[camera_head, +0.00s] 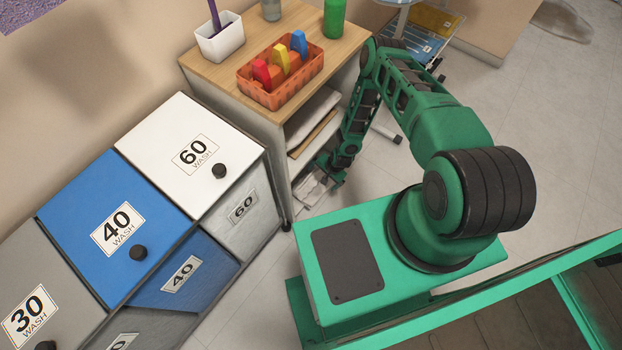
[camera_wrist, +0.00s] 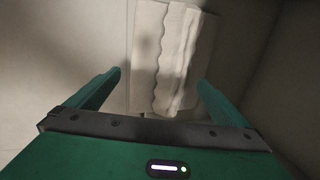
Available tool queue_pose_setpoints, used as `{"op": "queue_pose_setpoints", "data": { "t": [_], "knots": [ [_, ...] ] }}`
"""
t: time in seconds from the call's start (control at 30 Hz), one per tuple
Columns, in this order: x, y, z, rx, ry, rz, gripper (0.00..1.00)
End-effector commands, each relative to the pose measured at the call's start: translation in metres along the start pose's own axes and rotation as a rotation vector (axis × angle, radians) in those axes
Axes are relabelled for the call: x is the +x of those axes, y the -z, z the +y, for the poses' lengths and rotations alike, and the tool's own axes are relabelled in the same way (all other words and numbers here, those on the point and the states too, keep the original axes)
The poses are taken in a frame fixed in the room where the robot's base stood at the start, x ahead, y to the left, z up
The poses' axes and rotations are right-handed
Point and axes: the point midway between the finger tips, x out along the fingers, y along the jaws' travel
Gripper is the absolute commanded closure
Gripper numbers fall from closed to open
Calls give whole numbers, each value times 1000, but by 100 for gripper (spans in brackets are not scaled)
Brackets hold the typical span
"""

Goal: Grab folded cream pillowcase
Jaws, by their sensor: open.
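A folded cream pillowcase (camera_wrist: 178,50) lies ahead of my gripper in the wrist view, with wavy layered edges running away from me. My gripper (camera_wrist: 159,80) is open, its two green fingers spread to either side of the near end of the cloth. Nothing is held between them. In the head view my gripper (camera_head: 325,172) is low at the open side of the wooden cart. Pale folded cloth (camera_head: 309,187) shows beside it on the lower shelf, partly hidden by the arm; I cannot tell its full shape there.
Wash bins (camera_head: 165,140) stand at left. Open floor (camera_head: 560,130) lies at right.

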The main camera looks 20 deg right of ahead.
Motion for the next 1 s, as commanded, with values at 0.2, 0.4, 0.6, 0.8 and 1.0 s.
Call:
{"op": "queue_pose_setpoints", "data": {
  "t": [0.2,0.4,0.6,0.8,1.0],
  "knots": [
    [17,2,1,2,0,2,0],
    [37,3,2,2,0,1,0],
    [61,4,3,4,0,2,0],
    [69,4,3,4,-1,1,0],
    [68,4,3,4,-1,1,7]
  ]
}}
